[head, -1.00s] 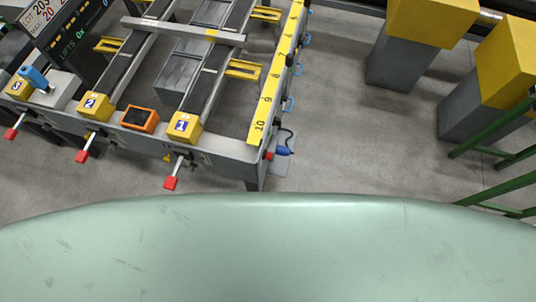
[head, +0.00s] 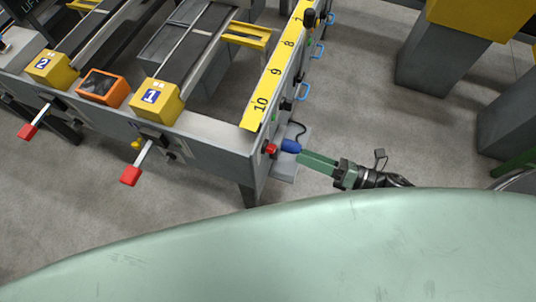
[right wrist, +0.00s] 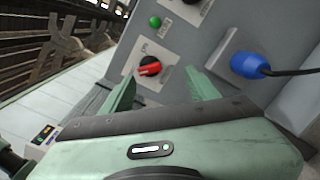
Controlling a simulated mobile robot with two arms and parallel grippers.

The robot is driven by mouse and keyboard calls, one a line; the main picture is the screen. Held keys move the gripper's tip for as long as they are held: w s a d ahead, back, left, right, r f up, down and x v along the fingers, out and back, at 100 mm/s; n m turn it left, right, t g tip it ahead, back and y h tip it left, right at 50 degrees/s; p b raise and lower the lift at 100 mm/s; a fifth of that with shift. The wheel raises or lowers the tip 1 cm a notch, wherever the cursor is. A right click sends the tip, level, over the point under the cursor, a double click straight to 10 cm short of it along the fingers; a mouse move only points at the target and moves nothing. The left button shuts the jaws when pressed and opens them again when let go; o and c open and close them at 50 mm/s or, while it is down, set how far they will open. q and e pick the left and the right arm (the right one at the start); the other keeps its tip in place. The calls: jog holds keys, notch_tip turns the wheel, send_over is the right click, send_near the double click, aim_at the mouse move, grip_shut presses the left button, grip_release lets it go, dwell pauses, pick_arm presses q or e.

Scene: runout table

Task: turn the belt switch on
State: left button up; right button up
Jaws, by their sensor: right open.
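A red rotary switch (right wrist: 149,66) sits on a light plate on the grey panel in the right wrist view. The plate's lettering is too small to read surely. It appears as a small red knob (head: 270,149) on the table's end in the head view. My right gripper (right wrist: 159,76) is open, its two green fingers pointing at the panel with the red switch between them in the picture; no contact is visible. In the head view my right gripper (head: 302,158) is beside the table's corner, near the blue plug. My left gripper is not in view.
A blue plug (right wrist: 250,65) with a black cable is right of the switch; it also shows in the head view (head: 290,146). A green button (right wrist: 155,21) is above the switch. Blue handles (head: 302,92) line the table side. Yellow-topped grey blocks (head: 440,50) stand right, beyond open floor.

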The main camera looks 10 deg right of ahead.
aim_at(275, 150)
jog(key=w+a, duration=0.1)
jog(key=a, duration=0.1)
jog(key=w+a+n, duration=0.1)
jog(key=a, duration=0.1)
jog(key=w+a+n+g+y+p, duration=0.1)
jog(key=a, duration=0.1)
jog(key=shift+a+r, duration=0.35)
jog(key=shift+r, duration=0.05)
jog(key=shift+w+a, duration=0.35)
jog(key=shift+a, duration=0.2)
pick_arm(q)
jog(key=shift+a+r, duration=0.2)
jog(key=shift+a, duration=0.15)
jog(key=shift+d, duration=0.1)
pick_arm(e)
jog(key=shift+f, duration=0.1)
grip_shut()
